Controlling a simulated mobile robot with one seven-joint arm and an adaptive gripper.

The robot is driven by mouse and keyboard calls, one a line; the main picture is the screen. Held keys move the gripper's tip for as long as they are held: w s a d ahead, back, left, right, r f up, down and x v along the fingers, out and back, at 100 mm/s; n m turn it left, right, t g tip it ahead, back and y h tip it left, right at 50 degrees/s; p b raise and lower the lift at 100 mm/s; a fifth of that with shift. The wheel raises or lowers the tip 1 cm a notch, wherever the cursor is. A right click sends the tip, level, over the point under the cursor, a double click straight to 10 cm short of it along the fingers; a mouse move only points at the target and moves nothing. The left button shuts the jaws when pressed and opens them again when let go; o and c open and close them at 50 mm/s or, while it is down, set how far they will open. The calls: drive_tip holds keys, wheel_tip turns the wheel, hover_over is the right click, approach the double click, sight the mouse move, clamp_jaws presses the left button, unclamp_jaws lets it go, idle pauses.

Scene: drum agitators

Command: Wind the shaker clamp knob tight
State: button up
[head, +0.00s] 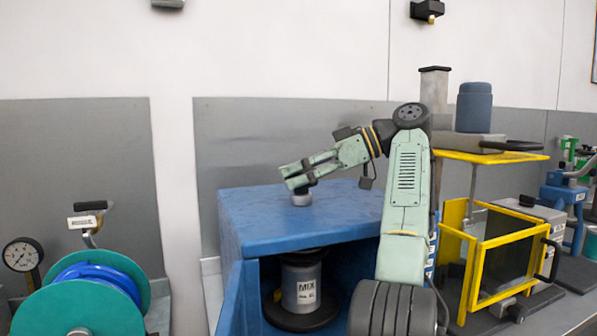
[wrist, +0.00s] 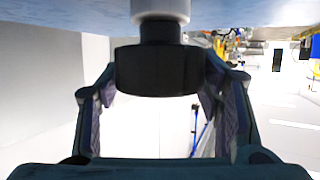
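The shaker clamp knob is a black round knob (wrist: 158,70) on a pale collar. In the head view the pale collar (head: 301,200) stands on top of the blue shaker cabinet (head: 245,222). My gripper (head: 297,180) reaches in from the right, its pale green fingers level at the knob, and hides most of it. In the wrist view my gripper's fingers (wrist: 160,80) lie one on each side of the knob, and the pads appear to meet its sides. A grey can labelled MIX (head: 301,288) stands inside the cabinet below.
A teal reel (head: 85,300) and a gauge (head: 21,254) are at the left. The cabinet top around the knob is clear.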

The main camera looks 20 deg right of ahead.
drive_tip(key=shift+o, duration=1.3)
drive_tip(key=shift+m+t+h, duration=0.3)
drive_tip(key=shift+m+t, duration=0.3)
